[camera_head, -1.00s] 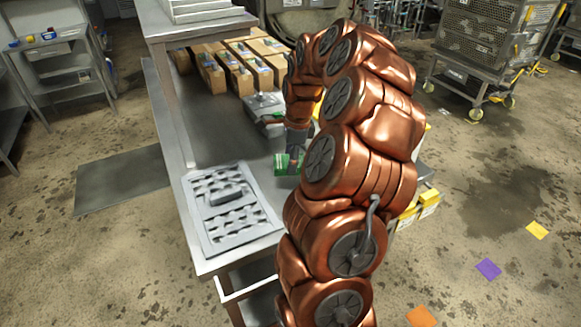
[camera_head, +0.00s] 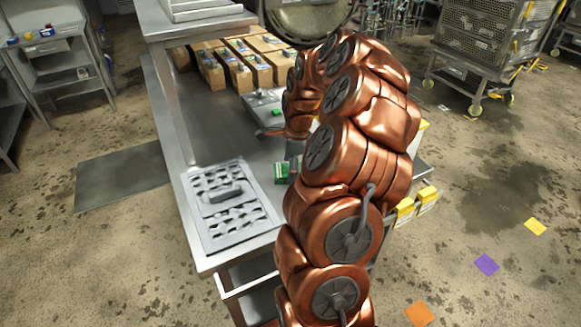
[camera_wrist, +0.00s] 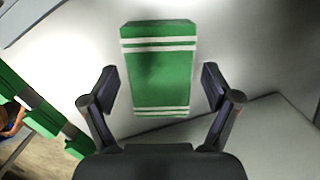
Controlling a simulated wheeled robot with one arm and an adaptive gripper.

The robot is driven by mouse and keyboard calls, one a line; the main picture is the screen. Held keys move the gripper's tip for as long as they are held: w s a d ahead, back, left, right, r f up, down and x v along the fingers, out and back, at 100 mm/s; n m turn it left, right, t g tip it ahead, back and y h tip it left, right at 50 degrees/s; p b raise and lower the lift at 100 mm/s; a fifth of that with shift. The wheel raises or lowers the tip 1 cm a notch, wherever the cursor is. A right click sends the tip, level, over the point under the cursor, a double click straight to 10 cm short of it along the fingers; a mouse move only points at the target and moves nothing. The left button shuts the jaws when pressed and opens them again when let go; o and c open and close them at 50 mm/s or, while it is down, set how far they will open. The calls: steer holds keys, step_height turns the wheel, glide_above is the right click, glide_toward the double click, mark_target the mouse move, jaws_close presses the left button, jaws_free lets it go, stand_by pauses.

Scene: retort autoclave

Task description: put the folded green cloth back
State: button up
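The folded green cloth (camera_wrist: 160,50) with white stripes near both ends lies on a pale surface in the wrist view. My gripper (camera_wrist: 160,82) is open, with one dark finger to each side of the cloth's lower part. I see gaps between the fingers and the cloth; how far it lies below them I cannot tell. In the head view a green item (camera_head: 281,172) shows on the bench beside my arm; I cannot tell whether it is the same cloth. My gripper is mostly hidden behind my arm there.
Other green pieces (camera_wrist: 40,112) show at the left in the wrist view. The steel bench (camera_head: 205,135) holds a grey perforated tray (camera_head: 190,205), a grey item (camera_head: 262,105) with a small green patch, and several cardboard boxes (camera_head: 240,75). Yellow boxes (camera_head: 405,211) stand at the right.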

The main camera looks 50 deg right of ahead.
stand_by(0.3)
steer(key=shift+r, duration=0.2)
steer(key=shift+d+r, duration=0.1)
steer(key=shift+r, duration=0.25)
step_height(320, 180, up, 11)
steer(key=s+b, duration=0.1)
steer(key=b, duration=0.1)
steer(key=shift+d+b, duration=0.3)
steer(key=shift+b, duration=0.1)
